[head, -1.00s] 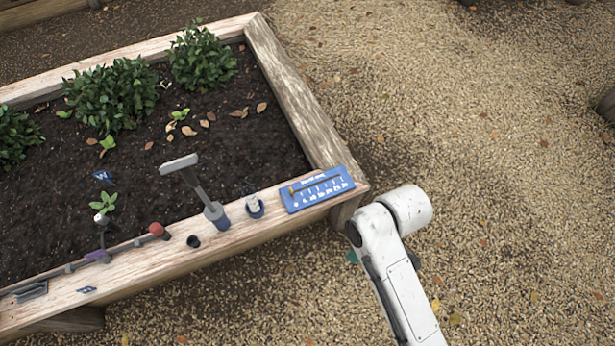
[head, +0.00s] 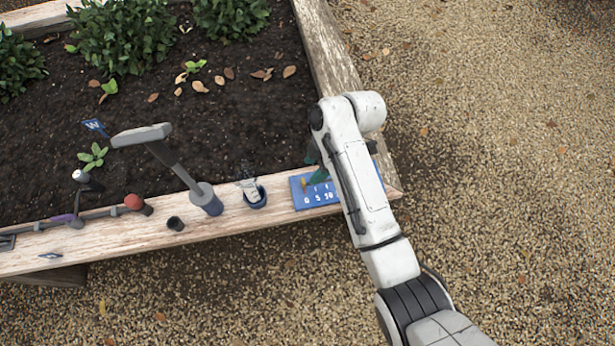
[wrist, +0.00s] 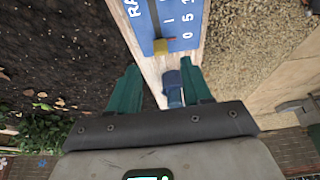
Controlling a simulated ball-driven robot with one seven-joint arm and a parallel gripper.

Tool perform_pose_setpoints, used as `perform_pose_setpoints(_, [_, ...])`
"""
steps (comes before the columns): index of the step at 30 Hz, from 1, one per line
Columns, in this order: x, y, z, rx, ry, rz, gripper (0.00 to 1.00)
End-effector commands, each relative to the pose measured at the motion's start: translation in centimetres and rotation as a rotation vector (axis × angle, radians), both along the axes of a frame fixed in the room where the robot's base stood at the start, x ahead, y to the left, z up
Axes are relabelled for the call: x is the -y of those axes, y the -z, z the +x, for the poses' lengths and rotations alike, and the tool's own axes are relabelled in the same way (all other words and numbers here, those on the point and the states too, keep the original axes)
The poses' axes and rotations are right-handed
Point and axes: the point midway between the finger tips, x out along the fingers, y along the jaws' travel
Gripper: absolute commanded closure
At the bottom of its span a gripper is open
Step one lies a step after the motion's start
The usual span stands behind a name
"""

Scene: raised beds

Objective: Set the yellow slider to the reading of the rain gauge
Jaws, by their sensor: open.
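The blue scale board (head: 300,203) lies on the bed's front rim, partly hidden by my arm. Its yellow slider (head: 304,185) is at the left end; in the wrist view the slider (wrist: 161,46) is about level with the 0. The rain gauge (head: 254,193), a clear tube in a blue holder, stands left of the board; its water level is too small to read. My gripper (head: 315,168) is open with teal fingers over the board's left part. In the wrist view my gripper (wrist: 160,90) is empty, with the slider ahead of the fingertips.
Left of the gauge, a grey T-handled tool (head: 180,165) stands tall in a blue-grey holder. Dark soil with plants lies behind; gravel is clear to the right.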

Motion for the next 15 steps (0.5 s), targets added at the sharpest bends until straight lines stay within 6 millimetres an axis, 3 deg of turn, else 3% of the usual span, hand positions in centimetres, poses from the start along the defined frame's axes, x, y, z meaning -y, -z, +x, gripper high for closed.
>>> perform_pose_setpoints(1, [-0.4,1.4,-0.2,-0.002,-0.001,-0.002,0.51])
perform_pose_setpoints(6, [-1.4,4.0,-0.5,-0.002,0.000,-0.002,0.51])
perform_pose_setpoints(15, [-2.3,6.0,-0.7,0.000,0.002,-0.001,0.51])
